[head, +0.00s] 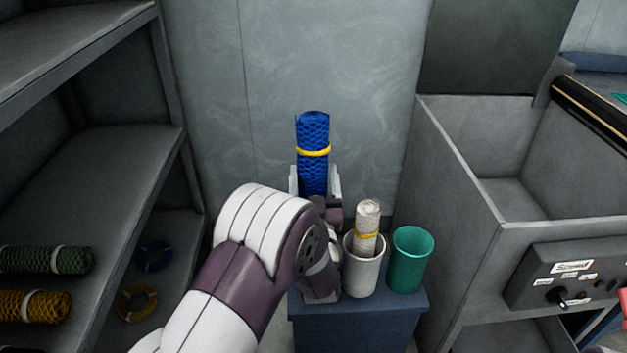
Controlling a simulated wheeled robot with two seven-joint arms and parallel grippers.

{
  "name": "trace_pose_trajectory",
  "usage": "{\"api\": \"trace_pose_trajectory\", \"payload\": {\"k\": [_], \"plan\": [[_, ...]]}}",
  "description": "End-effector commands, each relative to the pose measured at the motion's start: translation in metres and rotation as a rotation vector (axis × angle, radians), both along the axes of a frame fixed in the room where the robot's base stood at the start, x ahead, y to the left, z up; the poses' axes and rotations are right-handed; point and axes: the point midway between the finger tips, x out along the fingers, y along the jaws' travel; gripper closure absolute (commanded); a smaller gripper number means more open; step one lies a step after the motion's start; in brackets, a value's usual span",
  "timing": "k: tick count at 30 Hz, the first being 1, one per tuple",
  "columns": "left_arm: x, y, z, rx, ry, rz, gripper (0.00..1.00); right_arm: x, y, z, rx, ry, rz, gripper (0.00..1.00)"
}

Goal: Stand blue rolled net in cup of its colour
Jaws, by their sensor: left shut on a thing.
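The blue rolled net (312,130) has a yellow band around it and stands upright in the head view. My left gripper (315,185) is shut on its lower part, above the left side of a small blue stand (352,318). A white cup (361,278) on the stand holds a white rolled net (368,218) with a yellow band. A green cup (409,260) stands to its right and looks empty. No blue cup shows; my left arm hides the left part of the stand. My right gripper is not in view.
Shelves (110,170) on the left hold a green rolled net (45,260), a yellow rolled net (35,305) and two coils. A grey metal bin (470,190) with a control panel (570,275) stands close on the right. A wall (370,80) rises behind the stand.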

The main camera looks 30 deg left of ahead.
Motion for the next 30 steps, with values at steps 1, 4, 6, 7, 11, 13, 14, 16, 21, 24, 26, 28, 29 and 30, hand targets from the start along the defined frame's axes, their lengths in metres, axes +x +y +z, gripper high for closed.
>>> {"api": "trace_pose_trajectory", "payload": {"k": [1, 4, 6, 7, 11, 13, 14, 16, 21, 24, 26, 28, 29, 30], "plan": [[0.000, 0.000, -0.008, 0.000, -0.002, 0.000, 0.88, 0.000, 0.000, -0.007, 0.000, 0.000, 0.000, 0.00], [0.000, 0.000, -0.018, 0.001, -0.002, 0.000, 0.88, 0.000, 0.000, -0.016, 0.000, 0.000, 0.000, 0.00], [0.000, 0.000, -0.026, 0.001, -0.002, 0.000, 0.88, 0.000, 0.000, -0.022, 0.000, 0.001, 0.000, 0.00], [0.000, 0.000, -0.029, 0.001, -0.002, 0.000, 0.88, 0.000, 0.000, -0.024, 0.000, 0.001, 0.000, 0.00], [0.000, 0.000, -0.043, 0.001, -0.002, 0.000, 0.88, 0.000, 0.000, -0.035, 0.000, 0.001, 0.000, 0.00], [0.000, 0.000, -0.050, 0.000, -0.002, 0.000, 0.88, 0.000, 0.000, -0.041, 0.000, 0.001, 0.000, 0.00], [0.000, 0.000, -0.053, 0.000, -0.002, 0.000, 0.88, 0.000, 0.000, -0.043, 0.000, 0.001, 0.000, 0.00], [0.000, 0.000, -0.061, 0.000, -0.002, 0.000, 0.88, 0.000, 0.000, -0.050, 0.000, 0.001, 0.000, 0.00], [0.000, 0.000, -0.079, 0.000, -0.002, 0.001, 0.88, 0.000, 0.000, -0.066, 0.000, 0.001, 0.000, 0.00], [0.000, 0.000, -0.089, 0.000, -0.002, 0.001, 0.88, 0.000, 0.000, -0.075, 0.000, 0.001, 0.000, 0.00], [0.000, 0.000, -0.096, 0.000, -0.002, 0.001, 0.88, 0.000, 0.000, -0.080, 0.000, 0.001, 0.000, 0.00], [0.000, 0.000, -0.103, 0.000, -0.002, 0.001, 0.88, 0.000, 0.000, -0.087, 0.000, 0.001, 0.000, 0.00], [0.000, 0.000, -0.106, 0.000, -0.002, 0.001, 0.88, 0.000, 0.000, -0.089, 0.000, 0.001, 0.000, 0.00], [0.000, 0.000, -0.110, 0.000, -0.002, 0.001, 0.88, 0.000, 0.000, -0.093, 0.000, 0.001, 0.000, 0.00]]}}
